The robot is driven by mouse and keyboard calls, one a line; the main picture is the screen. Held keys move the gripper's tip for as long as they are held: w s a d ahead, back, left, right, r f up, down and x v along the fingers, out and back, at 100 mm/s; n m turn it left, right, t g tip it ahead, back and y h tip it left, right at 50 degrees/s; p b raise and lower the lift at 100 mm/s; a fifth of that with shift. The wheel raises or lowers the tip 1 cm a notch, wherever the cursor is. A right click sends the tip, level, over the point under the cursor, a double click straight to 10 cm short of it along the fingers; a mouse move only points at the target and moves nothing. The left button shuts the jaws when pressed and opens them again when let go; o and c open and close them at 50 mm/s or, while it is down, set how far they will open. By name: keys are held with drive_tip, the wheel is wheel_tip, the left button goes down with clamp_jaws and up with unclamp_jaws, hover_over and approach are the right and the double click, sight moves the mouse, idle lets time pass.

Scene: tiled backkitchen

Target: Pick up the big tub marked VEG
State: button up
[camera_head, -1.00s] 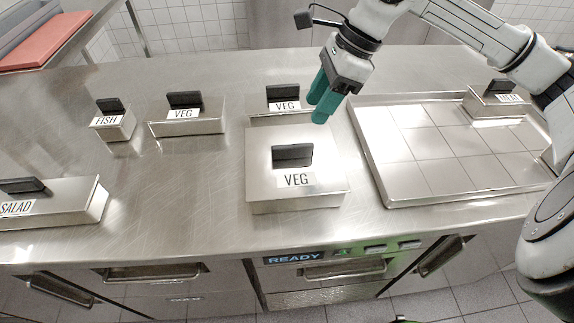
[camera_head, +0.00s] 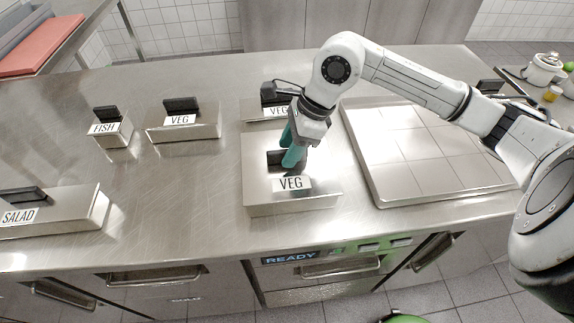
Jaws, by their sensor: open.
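The big tub marked VEG (camera_head: 261,198) stands on the steel counter in the middle of the head view, its lid wider than those of the other VEG tubs. Its white label reads VEG and a black handle sits behind the label. My gripper (camera_head: 287,157), with teal fingers, is open and low over this tub, its fingertips at the handle. The fingers partly hide the handle, and I cannot tell whether they touch it. A smaller VEG tub (camera_head: 184,133) stands to the left. Another VEG tub (camera_head: 254,111) stands behind, partly hidden by my gripper and wrist.
A FISH tub (camera_head: 110,140) stands at the back left and a SALAD tub (camera_head: 70,205) at the front left. A raised-edge tray with a grid (camera_head: 378,187) lies on the right. Bare counter (camera_head: 175,190) lies left of the big tub. My arm hides part of the right side.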

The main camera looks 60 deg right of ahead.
drive_tip(key=shift+c, duration=0.5)
clamp_jaws()
idle(0.9)
